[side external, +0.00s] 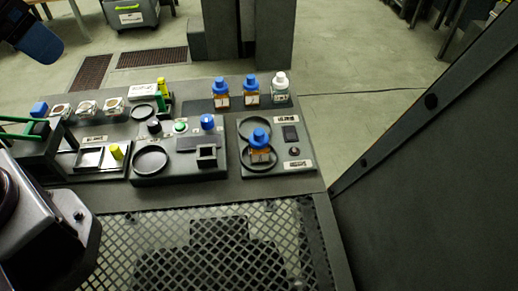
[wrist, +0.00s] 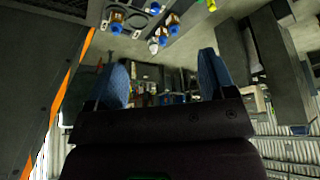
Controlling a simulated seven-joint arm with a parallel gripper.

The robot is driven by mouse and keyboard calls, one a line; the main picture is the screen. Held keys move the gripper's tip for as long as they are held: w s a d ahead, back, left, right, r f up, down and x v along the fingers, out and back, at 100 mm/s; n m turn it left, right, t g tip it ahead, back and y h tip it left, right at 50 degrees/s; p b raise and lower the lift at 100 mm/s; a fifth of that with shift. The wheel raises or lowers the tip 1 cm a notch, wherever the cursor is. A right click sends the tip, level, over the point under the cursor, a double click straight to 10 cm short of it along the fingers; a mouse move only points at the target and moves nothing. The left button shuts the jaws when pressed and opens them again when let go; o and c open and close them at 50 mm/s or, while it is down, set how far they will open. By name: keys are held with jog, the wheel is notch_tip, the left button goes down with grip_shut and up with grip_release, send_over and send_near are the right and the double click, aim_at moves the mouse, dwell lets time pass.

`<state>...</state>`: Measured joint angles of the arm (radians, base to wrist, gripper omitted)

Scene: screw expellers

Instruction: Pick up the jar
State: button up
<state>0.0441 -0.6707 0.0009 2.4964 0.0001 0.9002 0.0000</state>
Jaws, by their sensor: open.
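Several squat jars with amber bodies and blue caps are in the side external view. Two stand at the back of the bench, the left one (side external: 221,93) and the right one (side external: 251,91), beside a white-capped white jar (side external: 281,88). Another blue-capped jar (side external: 259,147) stands on the round plate of the right-hand device. I cannot tell which is the task's jar. My gripper (wrist: 163,80) is open and empty, its blue fingers wide apart. One blue finger (side external: 38,42) shows at the upper left, far from the jars. The jars appear small at the wrist view's top.
The device with round plates (side external: 305,160) sits at the bench's right. Left of it are a panel with buttons (side external: 181,127), a black dish (side external: 150,160) and small trays (side external: 88,157). A mesh grate (side external: 190,245) lies in front. A dark wall (side external: 440,190) stands at right.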

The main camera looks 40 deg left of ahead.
jog(key=w+d+f+g, duration=0.4)
jog(key=w+d+f, duration=0.25)
jog(key=w, duration=0.35)
jog(key=n, duration=0.8)
send_over(259, 143)
jog(key=w, duration=0.1)
jog(key=shift+g, duration=0.4)
notch_tip(259, 143, down, 10)
jog(key=shift+a+f, duration=0.1)
jog(key=shift+n, duration=0.4)
jog(key=shift+f+n, duration=0.15)
jog(key=shift+n, duration=0.15)
notch_tip(259, 143, down, 7)
jog(key=shift+a+f, duration=0.1)
jog(key=shift+f, duration=0.05)
jog(key=shift+a+f, duration=0.2)
jog(key=shift+f, duration=2.5)
jog(key=shift+c, duration=0.4)
